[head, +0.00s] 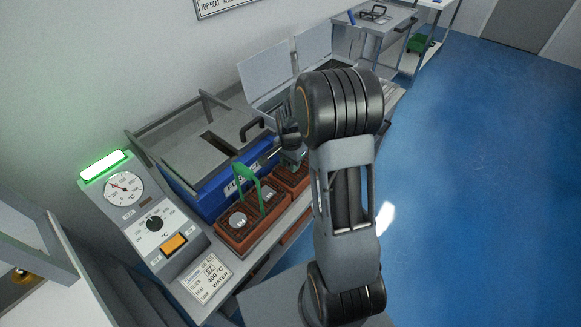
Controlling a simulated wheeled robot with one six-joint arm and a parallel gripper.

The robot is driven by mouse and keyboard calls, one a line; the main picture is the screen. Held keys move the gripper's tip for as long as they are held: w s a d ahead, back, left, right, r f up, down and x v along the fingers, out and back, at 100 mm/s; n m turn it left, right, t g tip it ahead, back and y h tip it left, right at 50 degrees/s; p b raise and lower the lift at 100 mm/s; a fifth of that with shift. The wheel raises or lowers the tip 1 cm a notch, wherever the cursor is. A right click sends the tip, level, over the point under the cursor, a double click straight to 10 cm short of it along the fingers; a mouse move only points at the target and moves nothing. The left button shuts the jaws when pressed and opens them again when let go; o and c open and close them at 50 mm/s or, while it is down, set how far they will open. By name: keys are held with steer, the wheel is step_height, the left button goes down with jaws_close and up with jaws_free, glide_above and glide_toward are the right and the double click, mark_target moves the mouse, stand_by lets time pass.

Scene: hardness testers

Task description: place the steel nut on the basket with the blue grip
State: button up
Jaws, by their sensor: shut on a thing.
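My gripper (291,158) is low over the right-hand brown basket (297,179), largely covered by my own arm. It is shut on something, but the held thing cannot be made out. No blue grip shows on this basket; its upper part is hidden behind my gripper and arm. A second brown basket (232,238) with a green grip (246,184) stands beside it on the left. Round silver pieces lie in the green-grip basket, one at the front left (238,220) and one farther right (270,193). I cannot tell whether either is a nut.
A blue tank (205,196) with a grey lid (203,143) stands behind the baskets. A control panel (150,220) with a dial and green lamp is at left. Benches (375,35) run along the wall to the back. The blue floor at right is clear.

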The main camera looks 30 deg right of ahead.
steer(key=shift+f, duration=1)
steer(key=shift+f, duration=0.15)
steer(key=o, duration=0.9)
steer(key=shift+o, duration=0.2)
step_height(320, 180, up, 12)
steer(key=p, duration=0.1)
steer(key=s+a+r+n+t, duration=0.1)
steer(key=s+a+r+n, duration=0.2)
steer(key=s+n, duration=0.3)
steer(key=s+a+r+n+t, duration=0.2)
steer(key=s+a+n, duration=0.4)
steer(key=s, duration=0.4)
steer(key=shift+a+r+n, duration=0.25)
steer(key=shift+r+n, duration=0.2)
steer(key=shift+n, duration=0.05)
